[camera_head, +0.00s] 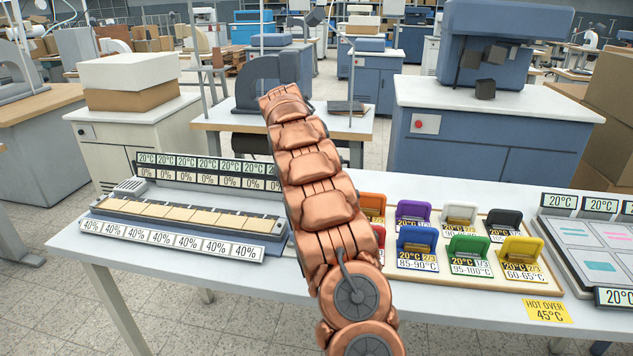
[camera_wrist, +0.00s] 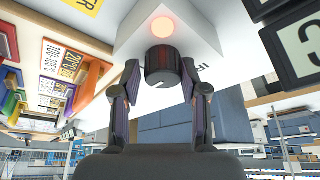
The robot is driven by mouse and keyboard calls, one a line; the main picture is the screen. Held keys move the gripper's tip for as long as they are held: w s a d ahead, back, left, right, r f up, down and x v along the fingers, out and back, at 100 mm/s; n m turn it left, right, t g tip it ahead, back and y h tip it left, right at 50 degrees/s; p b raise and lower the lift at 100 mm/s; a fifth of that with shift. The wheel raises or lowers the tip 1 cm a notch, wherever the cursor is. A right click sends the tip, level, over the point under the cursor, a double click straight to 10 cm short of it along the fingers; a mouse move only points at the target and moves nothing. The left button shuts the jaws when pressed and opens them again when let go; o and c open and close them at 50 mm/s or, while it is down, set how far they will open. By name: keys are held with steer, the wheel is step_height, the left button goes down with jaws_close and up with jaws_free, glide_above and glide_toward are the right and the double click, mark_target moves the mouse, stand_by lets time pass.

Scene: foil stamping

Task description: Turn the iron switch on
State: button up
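The iron switch is a dark round knob (camera_wrist: 161,66) on a white box (camera_wrist: 208,42) in the wrist view. A round lamp (camera_wrist: 162,27) beside the knob glows orange-red. Part of a label shows on the box's side. My gripper (camera_wrist: 160,82) has its two fingers spread, one on each side of the knob, with what look like narrow gaps to it; firm contact is not visible. In the head view my copper-coloured arm hides the gripper, and I cannot make out the switch there.
The white table (camera_head: 455,303) holds a long strip tray with percent labels (camera_head: 190,222) at left. Several coloured stamping irons stand on a wooden board (camera_head: 545,268) right of my arm. A panel with coloured patches (camera_head: 597,238) is at far right, near a yellow "HOT OVER 45°C" sign (camera_head: 547,311).

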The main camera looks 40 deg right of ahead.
steer(key=o, duration=0.3)
steer(key=shift+s+d, duration=0.1)
steer(key=shift+o, duration=0.3)
steer(key=v, duration=0.6)
steer(key=shift+a+r, duration=0.45)
steer(key=shift+r, duration=0.3)
